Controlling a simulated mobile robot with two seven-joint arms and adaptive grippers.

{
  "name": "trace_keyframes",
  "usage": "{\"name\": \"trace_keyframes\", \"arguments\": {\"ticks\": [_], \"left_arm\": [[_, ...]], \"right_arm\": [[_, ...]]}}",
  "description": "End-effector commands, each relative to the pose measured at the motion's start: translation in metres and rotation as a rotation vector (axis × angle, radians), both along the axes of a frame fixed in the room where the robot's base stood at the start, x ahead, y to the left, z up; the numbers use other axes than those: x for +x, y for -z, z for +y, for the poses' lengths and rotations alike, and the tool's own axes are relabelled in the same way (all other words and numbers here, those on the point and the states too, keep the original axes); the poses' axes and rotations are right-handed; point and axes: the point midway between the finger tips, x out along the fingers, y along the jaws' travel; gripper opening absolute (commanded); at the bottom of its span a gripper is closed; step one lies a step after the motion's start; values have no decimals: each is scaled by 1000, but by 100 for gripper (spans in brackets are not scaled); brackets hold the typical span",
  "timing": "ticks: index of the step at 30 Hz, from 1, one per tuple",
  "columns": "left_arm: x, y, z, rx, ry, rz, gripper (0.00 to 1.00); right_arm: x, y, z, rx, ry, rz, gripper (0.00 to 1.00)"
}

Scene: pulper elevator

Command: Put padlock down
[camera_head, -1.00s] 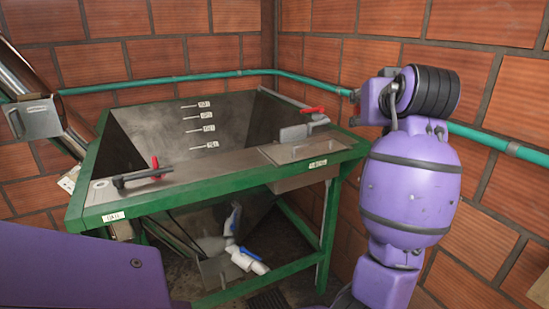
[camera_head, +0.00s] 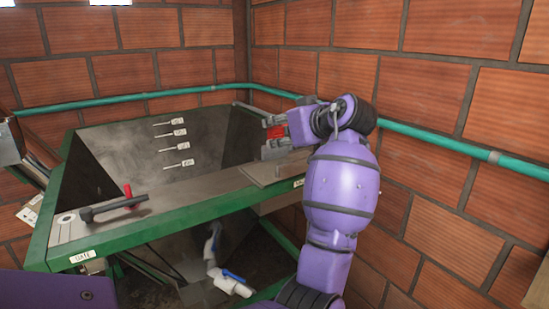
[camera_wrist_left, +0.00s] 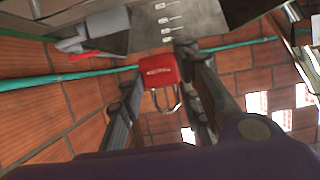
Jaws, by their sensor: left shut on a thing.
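My left gripper (camera_head: 270,134) is above the right end of the green-framed metal hopper's top (camera_head: 218,187), near the brick corner. It is shut on a red padlock (camera_wrist_left: 158,72), which sits between the two fingers in the left wrist view with its metal shackle toward the wrist. In the head view the padlock shows as a small red patch (camera_head: 276,132) between the grey fingers. A flat metal plate (camera_head: 268,169) lies on the hopper's top just below the gripper. My right gripper is not in view.
A dark lever with a red handle (camera_head: 128,196) lies at the hopper's left end. The deep bin (camera_head: 160,155) is open behind the metal ledge. A teal pipe (camera_head: 430,144) runs along the brick walls. A white valve with a blue handle (camera_head: 232,283) is below.

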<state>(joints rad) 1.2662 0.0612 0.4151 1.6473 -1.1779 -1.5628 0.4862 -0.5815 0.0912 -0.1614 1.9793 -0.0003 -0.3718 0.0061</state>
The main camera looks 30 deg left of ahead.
Motion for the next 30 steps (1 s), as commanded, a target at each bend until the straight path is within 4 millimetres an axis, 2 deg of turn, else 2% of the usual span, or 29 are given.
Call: {"name": "trace_keyframes", "arguments": {"ticks": [3,6,14,21,30], "left_arm": [[13,24,15,2,1,5,3],[21,38,24,2,1,2,3],[30,53,34,2,1,0,3],[33,84,37,1,2,1,3],[34,90,37,2,2,-1,3]], "right_arm": [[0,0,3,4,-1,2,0],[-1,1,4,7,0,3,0],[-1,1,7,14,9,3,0],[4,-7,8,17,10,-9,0],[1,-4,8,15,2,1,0]]}}
